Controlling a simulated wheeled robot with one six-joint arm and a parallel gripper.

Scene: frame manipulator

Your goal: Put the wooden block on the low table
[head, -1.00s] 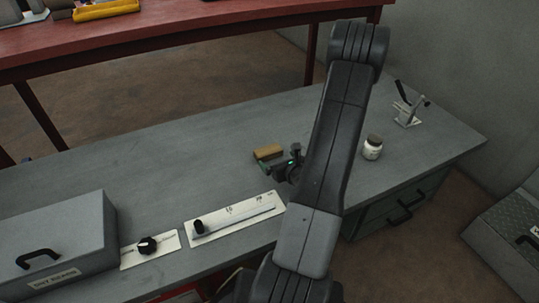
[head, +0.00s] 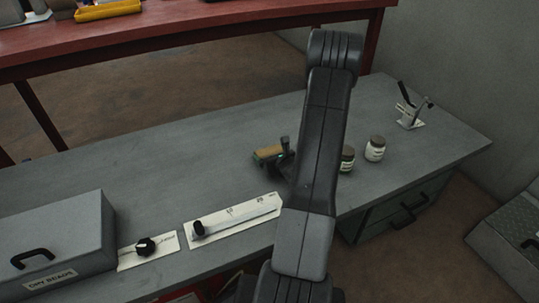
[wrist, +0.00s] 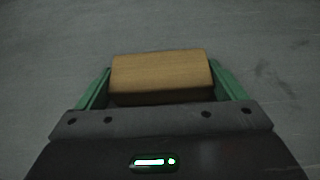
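The wooden block (head: 268,153) lies on the grey bench (head: 150,165), near its middle. My gripper (head: 272,154) is low at the block, partly hidden behind my arm in the head view. In the wrist view the block (wrist: 160,75) sits between the two green fingers (wrist: 160,86). The fingers are spread, one on each side. A narrow gap shows at the right; contact on the left is unclear. A red table (head: 200,28) stands behind the bench; I cannot tell which surface is the low table.
A slider panel (head: 235,220), a knob panel (head: 147,250) and a grey box (head: 60,235) line the bench's front left. Two jars (head: 375,149) (head: 348,158) stand right of my arm. A lever device (head: 411,112) is at the far right. The bench's back left is clear.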

